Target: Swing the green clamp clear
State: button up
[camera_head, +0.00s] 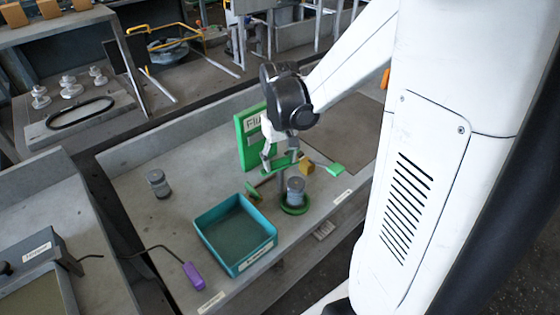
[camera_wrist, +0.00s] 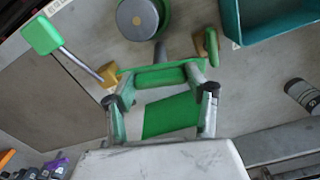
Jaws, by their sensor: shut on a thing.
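The green clamp shows in the wrist view as a green bar (camera_wrist: 160,77) lying between my fingertips. My gripper (camera_wrist: 157,72) is shut on it, a finger at each end. In the head view my gripper (camera_head: 282,161) is at the same green bar, partly hidden by my wrist. A grey cylinder (camera_head: 296,188) stands upright in a green ring (camera_head: 295,209) just in front of the bar; it also shows in the wrist view (camera_wrist: 137,18). A rod with a green end pad (camera_wrist: 42,35) runs from a brass-coloured block (camera_wrist: 110,76) beside the bar.
A green labelled panel (camera_head: 246,145) stands behind my gripper. A teal tray (camera_head: 240,268) lies in front left, and a small green piece (camera_head: 254,191) sits between it and the clamp. Another grey cylinder (camera_head: 158,184) and a purple-handled tool (camera_head: 194,276) lie further left.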

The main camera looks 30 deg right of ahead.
jog(key=shift+n+b, duration=0.3)
jog(key=shift+n, duration=0.9)
jog(key=o, duration=1.2)
jog(key=shift+c, duration=0.2)
notch_tip(320, 180, up, 12)
jog(key=shift+s+a, duration=0.1)
